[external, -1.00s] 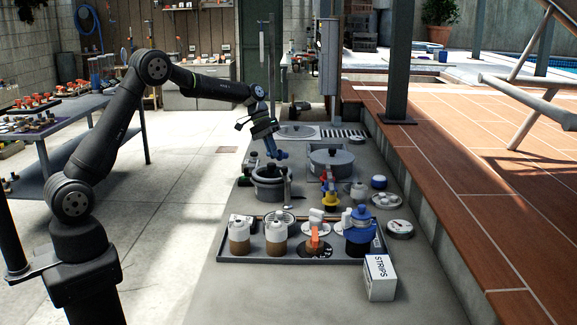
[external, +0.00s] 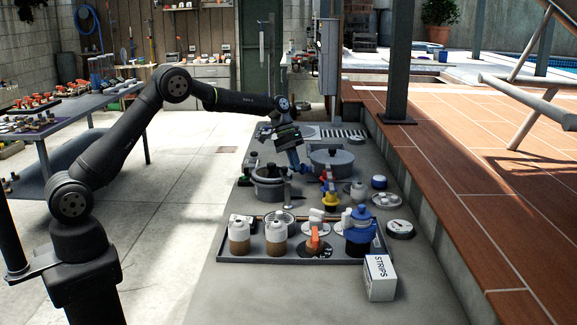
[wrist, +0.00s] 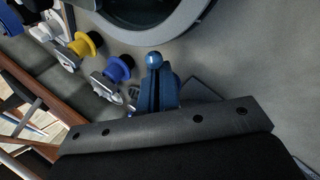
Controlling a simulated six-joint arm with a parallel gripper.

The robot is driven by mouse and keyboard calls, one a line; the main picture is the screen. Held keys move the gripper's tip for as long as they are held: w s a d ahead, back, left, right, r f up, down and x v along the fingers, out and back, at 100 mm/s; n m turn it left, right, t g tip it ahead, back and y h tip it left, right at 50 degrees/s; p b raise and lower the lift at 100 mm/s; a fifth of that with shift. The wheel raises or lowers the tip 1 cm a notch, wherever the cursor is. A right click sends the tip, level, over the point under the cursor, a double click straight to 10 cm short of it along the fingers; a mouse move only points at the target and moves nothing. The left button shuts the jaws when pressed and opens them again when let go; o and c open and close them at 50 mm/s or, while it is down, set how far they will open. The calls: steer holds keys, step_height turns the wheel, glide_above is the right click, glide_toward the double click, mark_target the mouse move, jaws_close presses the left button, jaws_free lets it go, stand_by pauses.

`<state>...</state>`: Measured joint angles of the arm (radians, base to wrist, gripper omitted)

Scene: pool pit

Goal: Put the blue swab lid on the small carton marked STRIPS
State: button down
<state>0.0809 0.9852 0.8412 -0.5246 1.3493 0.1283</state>
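The small white carton marked STRIPS (external: 380,278) stands upright at the front right of the grey counter, just outside the tray corner. A small round blue-topped piece (external: 379,181), white below, sits at the counter's right side; it may be the blue swab lid, but I cannot be sure. My gripper (external: 298,166) has blue fingers and hangs over the counter between the two pots, well behind the carton. In the wrist view my gripper's fingers (wrist: 157,88) look close together, with a rounded blue tip. I cannot tell whether they hold anything.
Two grey pots (external: 271,186) (external: 331,165) stand behind. Yellow and blue valve pieces (wrist: 118,68) lie near my fingers.

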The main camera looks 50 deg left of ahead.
steer(key=shift+f, duration=2.2)
steer(key=shift+f, duration=0.2)
steer(key=c, duration=1.7)
jaws_free()
steer(key=shift+r, duration=0.15)
steer(key=v, duration=1.1)
steer(key=shift+r, duration=0.1)
steer(key=shift+o, duration=0.7)
steer(key=shift+a+r, duration=0.25)
steer(key=shift+r, duration=0.15)
